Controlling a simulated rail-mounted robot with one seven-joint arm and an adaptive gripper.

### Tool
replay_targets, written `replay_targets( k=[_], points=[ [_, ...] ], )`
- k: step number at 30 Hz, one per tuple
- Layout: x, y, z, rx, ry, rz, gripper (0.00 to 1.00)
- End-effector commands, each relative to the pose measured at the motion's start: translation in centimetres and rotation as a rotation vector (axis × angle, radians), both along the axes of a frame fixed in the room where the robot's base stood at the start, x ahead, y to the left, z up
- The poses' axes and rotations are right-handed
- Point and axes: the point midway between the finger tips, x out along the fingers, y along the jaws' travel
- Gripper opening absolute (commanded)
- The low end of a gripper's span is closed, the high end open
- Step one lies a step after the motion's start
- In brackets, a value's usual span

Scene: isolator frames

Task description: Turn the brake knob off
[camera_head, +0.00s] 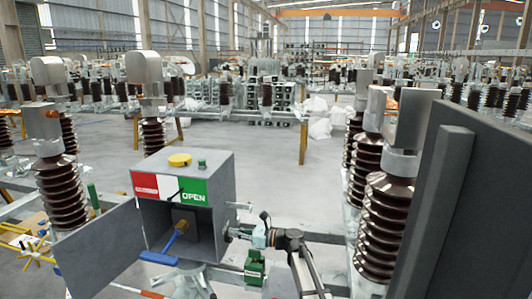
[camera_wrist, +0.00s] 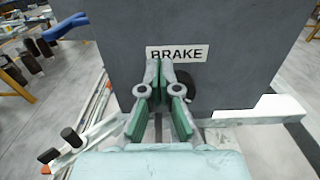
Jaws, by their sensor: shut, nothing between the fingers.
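The grey control box (camera_head: 222,212) stands in the middle of the head view with its front door open. Its side fills the wrist view, with a white BRAKE label (camera_wrist: 178,53). Just under the label is a dark round brake knob (camera_wrist: 188,84), partly hidden behind my fingers. My gripper (camera_wrist: 161,66) is shut and empty, with its green-padded fingers pointing at the box side beside the knob and over the label. I cannot tell whether the tips touch it. In the head view my gripper (camera_head: 238,233) is at the box's right side.
The open door (camera_head: 98,250) sticks out front left. A blue handle (camera_head: 165,248) shows in the box opening. A yellow cap (camera_head: 180,160) and a green knob (camera_head: 202,164) sit on top. Brown insulators (camera_head: 385,225) stand to the right; a white bar (camera_wrist: 258,110) lies close to my gripper.

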Motion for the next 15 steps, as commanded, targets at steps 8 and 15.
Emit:
replay_targets(
  k=[8,15],
  points=[
    [-0.6,-2.9,0.1,0.001,0.000,-0.002,0.00],
    [-1.1,-5.1,0.1,0.001,0.000,-0.001,0.00]
  ],
)
